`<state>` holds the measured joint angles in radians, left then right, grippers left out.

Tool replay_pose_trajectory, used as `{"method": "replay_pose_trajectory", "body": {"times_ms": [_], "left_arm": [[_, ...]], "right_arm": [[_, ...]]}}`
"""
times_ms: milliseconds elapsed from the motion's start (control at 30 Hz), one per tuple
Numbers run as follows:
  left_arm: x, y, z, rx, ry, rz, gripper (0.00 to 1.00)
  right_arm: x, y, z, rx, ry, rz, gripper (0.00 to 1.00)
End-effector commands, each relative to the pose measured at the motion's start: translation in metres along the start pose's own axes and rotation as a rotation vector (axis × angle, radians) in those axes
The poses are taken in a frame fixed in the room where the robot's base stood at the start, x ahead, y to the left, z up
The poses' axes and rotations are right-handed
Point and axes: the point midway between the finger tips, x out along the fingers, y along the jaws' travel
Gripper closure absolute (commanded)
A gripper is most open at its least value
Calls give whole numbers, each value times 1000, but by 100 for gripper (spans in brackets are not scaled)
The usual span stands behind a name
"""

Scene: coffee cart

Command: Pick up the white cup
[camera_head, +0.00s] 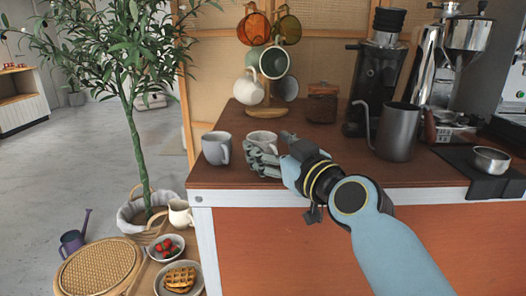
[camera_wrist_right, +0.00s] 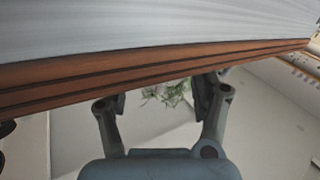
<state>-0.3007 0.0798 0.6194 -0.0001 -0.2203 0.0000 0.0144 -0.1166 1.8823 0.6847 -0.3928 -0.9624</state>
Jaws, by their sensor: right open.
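A white cup (camera_head: 262,137) stands on the wooden counter, and its lower part is hidden behind my right gripper (camera_head: 262,160). The gripper reaches in from the right, low over the counter, with its fingers in front of the cup. Its two fingers are spread apart in the right wrist view (camera_wrist_right: 164,98), with no cup visible between them. I cannot tell whether a finger touches the cup. Another white cup (camera_head: 248,90) hangs on the mug rack. My left gripper is not in view.
A grey mug (camera_head: 216,148) stands just left of the white cup. The mug rack (camera_head: 273,110) is behind. A dark kettle (camera_head: 398,132) and grinder (camera_head: 376,85) stand to the right. The counter's front edge (camera_head: 240,185) is close below the gripper.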

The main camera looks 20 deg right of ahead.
Motion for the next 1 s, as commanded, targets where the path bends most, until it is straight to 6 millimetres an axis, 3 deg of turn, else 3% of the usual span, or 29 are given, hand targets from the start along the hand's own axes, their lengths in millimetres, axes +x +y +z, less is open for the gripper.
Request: {"method": "replay_pose_trajectory", "body": {"times_ms": [100, 600, 1000], "left_arm": [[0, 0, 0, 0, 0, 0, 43], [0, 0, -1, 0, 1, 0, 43], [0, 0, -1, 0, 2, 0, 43]], "right_arm": [[0, 0, 0, 0, 0, 0, 36], [-1, 0, 0, -1, -1, 0, 100], [-1, 0, 0, 0, 0, 0, 100]]}}
